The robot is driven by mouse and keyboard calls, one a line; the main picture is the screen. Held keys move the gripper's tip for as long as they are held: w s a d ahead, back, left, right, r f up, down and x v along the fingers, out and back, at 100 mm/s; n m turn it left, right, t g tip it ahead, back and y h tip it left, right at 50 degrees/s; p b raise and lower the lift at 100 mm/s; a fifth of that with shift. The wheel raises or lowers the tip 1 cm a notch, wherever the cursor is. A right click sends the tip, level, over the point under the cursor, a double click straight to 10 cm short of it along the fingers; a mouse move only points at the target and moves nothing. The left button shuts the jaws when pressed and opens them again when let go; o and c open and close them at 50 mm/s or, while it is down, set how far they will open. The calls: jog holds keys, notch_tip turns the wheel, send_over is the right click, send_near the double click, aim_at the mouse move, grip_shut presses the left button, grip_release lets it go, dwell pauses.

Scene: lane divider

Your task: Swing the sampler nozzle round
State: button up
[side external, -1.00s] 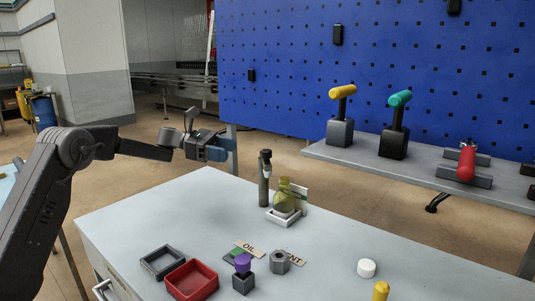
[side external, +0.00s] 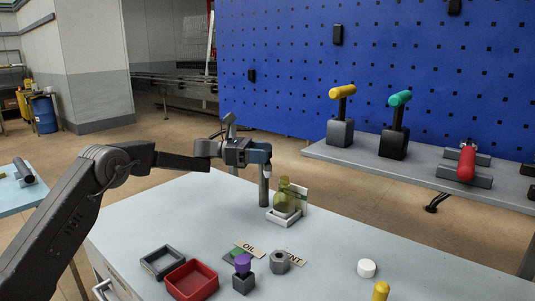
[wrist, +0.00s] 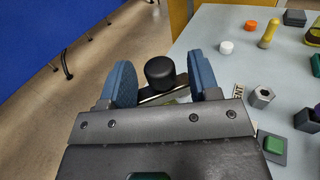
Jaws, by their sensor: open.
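The sampler is a dark upright post (side external: 263,191) on the table, left of an olive bottle (side external: 284,199) in a white square tray (side external: 284,218). My gripper (side external: 263,154) is level with the top of the post and hides most of its head. In the wrist view, the round black knob (wrist: 160,72) on the sampler's head lies between the two blue jaws of my gripper (wrist: 160,80). The jaws are open, with gaps showing on both sides of the knob. The nozzle itself is mostly hidden.
A red tray (side external: 191,280), a dark grey tray (side external: 162,262), a purple-topped block (side external: 243,275) and a hex nut (side external: 279,262) stand nearer the front. A white cap (side external: 366,268) is at right.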

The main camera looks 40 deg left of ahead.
jog(key=shift+x, duration=0.8)
jog(key=shift+c, duration=0.3)
grip_shut()
